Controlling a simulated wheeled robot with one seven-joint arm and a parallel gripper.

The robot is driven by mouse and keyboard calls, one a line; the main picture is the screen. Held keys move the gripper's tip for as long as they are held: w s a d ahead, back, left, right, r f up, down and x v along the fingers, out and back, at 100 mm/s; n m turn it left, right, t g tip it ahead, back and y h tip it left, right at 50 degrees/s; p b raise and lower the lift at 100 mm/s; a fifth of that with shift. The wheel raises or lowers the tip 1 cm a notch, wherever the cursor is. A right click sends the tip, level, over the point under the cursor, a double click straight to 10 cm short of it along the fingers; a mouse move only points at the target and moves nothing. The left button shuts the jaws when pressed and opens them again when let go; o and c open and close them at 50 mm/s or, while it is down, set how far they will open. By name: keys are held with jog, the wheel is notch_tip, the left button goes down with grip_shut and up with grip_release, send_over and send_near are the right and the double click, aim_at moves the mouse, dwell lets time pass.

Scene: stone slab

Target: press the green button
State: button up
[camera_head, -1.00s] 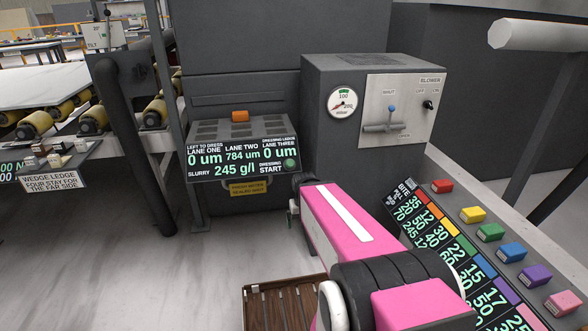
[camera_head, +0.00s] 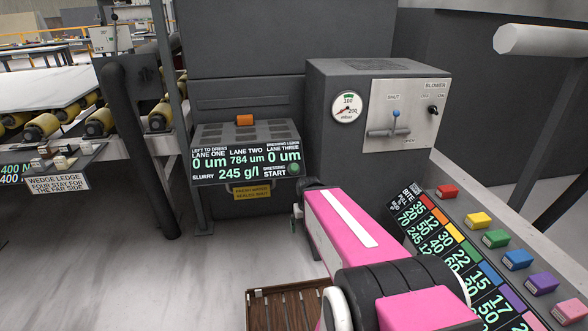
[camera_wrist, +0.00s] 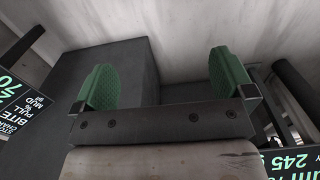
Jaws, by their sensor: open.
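A green block-shaped button (camera_head: 497,239) is in the row of coloured buttons on the sloped console at the right of the head view. A round green button (camera_head: 295,169) also shows beside the words DRESSING START on the dark display panel (camera_head: 217,177) in the middle. My pink arm reaches forward between the panel and the console. It hides most of my gripper in the head view. In the wrist view my gripper (camera_wrist: 167,80) has its two green finger pads wide apart, with nothing between them. Neither green button is clear in the wrist view.
Red (camera_head: 447,192), yellow (camera_head: 478,220), blue (camera_head: 517,259) and purple (camera_head: 541,283) buttons flank the green block. A grey box with a gauge (camera_head: 348,107) and lever (camera_head: 395,122) stands behind my arm. A slatted brown tray (camera_head: 285,309) is below. Open floor lies left.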

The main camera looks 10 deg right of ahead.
jog(key=shift+w, duration=0.1)
jog(key=c, duration=0.7)
jog(key=shift+t, duration=0.6)
jog(key=w+r, duration=0.1)
jog(key=w, duration=0.1)
jog(key=w+r, duration=0.1)
jog(key=w, duration=0.1)
jog(key=shift+r, duration=0.35)
grip_shut()
jog(key=w+r+t, duration=0.5)
jog(key=w+r, duration=1)
jog(key=r, duration=0.3)
jog(key=shift+w+d+t, duration=0.25)
jog(key=shift+w+t, duration=0.05)
jog(key=shift+t, duration=0.1)
jog(key=shift+f, duration=0.1)
